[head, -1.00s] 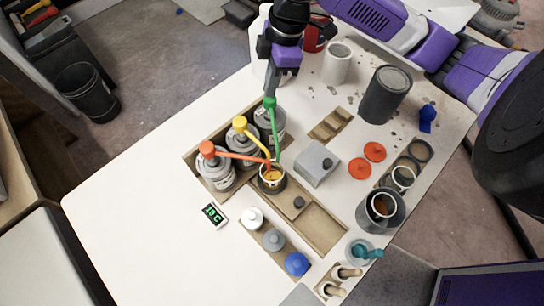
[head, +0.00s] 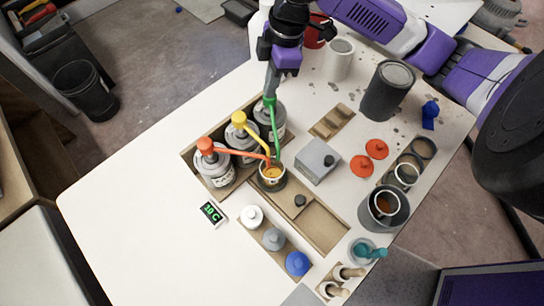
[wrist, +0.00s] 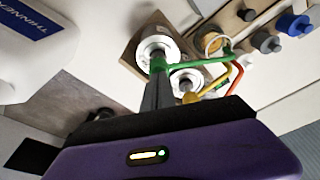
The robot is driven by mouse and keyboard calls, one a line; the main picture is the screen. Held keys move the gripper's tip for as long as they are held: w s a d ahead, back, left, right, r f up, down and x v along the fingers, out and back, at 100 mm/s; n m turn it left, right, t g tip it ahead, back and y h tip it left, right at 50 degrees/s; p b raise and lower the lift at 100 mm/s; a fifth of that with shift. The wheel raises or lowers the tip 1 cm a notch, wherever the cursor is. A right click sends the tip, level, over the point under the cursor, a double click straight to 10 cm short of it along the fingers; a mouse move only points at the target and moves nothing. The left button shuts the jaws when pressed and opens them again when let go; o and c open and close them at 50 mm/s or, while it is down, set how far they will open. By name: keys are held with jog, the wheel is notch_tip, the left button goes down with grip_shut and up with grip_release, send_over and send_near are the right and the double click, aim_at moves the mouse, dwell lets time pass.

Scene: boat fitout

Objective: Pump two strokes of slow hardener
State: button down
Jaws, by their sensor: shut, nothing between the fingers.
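Three pump cans stand in a wooden rack, with an orange pump head (head: 205,145), a yellow pump head (head: 239,119) and a green pump head (head: 269,104). Their labels are too small to read, so I cannot tell which is the slow hardener. All three spouts reach over a small cup (head: 272,183) with amber liquid. My gripper (head: 269,94) is shut and empty, its fingertips on top of the green pump head. In the wrist view the fingers (wrist: 157,75) meet the green pump head (wrist: 158,64), above its can's white top.
A small display (head: 211,213) reads 10 C. A grey box (head: 318,160) stands right of the cup. Several small bottles, including a blue one (head: 297,263), stand in front. A dark canister (head: 387,90) and red lids (head: 376,149) are at right. The table's left side is clear.

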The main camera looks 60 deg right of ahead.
jog(key=shift+f+b, duration=0.7)
jog(key=shift+f, duration=0.25)
jog(key=shift+r, duration=0.2)
jog(key=shift+r+p, duration=1.6)
jog(key=shift+r, duration=0.25)
jog(key=shift+r+p, duration=1.25)
jog(key=shift+r, duration=0.3)
jog(key=shift+f, duration=0.1)
